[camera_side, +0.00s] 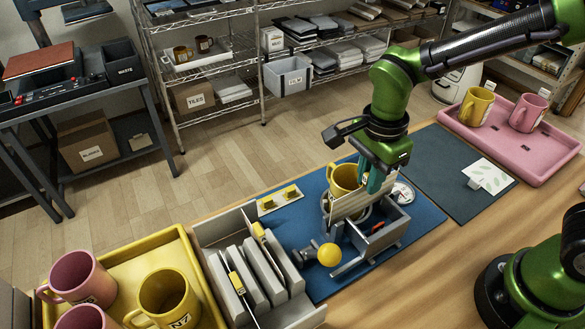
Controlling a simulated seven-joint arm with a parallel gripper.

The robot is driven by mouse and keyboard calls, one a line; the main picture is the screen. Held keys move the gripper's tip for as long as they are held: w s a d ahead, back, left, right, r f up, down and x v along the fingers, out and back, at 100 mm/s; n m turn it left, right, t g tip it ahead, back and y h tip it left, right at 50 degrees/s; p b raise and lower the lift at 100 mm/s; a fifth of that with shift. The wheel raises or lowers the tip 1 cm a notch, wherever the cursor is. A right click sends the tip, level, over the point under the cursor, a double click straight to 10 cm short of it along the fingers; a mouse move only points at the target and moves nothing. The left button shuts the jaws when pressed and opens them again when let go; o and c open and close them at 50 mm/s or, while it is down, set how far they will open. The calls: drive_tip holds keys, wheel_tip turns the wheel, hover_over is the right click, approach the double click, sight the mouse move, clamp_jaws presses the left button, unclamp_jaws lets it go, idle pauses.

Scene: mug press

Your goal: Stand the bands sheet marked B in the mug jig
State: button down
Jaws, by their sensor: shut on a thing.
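My gripper (372,182) is shut on a pale sheet (350,204) with faint bands and holds it upright over the mug jig. No letter on the sheet is readable from here. The grey mug jig (385,238) stands on the blue mat, with a lever that ends in a yellow ball (330,254). A yellow mug (343,178) is at the jig, just behind the sheet, which hides its lower part. I cannot tell whether the sheet's lower edge touches the jig.
A grey slotted rack (262,277) with yellow-tabbed sheets stands left of the jig. A yellow tray (140,250) with several mugs is at far left. A leaf-patterned sheet (487,175) lies on a dark mat (435,160). A pink tray (553,160) holds two mugs at right.

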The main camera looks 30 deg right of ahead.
drive_tip(key=shift+f, duration=0.25)
drive_tip(key=shift+c, duration=1.9)
unclamp_jaws()
drive_tip(key=shift+r, duration=0.15)
drive_tip(key=shift+r, duration=2.9)
